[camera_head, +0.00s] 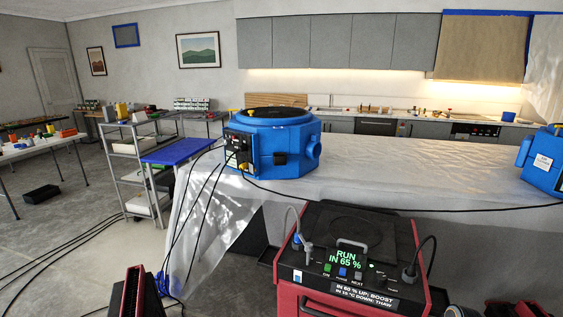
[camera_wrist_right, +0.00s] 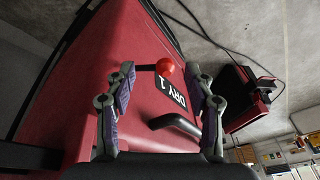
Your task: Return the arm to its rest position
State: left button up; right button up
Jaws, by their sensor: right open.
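My right gripper (camera_wrist_right: 160,70) shows in the right wrist view with its two fingers spread apart and nothing between the pads. In the head view a red and black machine (camera_head: 350,240) has a display reading "RUN IN 65 %". My left gripper is not in view.
A blue machine (camera_head: 285,150) stands on the plastic-covered counter (camera_head: 400,170), with another blue unit (camera_head: 545,160) at the right edge. Black cables cross the counter and floor. A grey shelf cart (camera_head: 140,165) stands left. A red and black object (camera_wrist_right: 250,98) lies on the floor.

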jog(key=s+a+f+m+g+h, duration=0.1)
jog(key=s+f+m+h, duration=0.15)
jog(key=s+f, duration=0.8)
jog(key=s+a+f+m+h, duration=0.1)
jog(key=s+f+m, duration=0.2)
jog(key=s+f, duration=0.75)
jog(key=s+a+f, duration=0.4)
jog(key=s+f, duration=0.1)
jog(key=s, duration=0.5)
jog(key=s+a+f, duration=0.5)
jog(key=s+f, duration=0.1)
jog(key=s, duration=0.3)
jog(key=shift+s+f+m, duration=0.25)
jog(key=shift+s+m, duration=0.1)
jog(key=shift+s, duration=0.05)
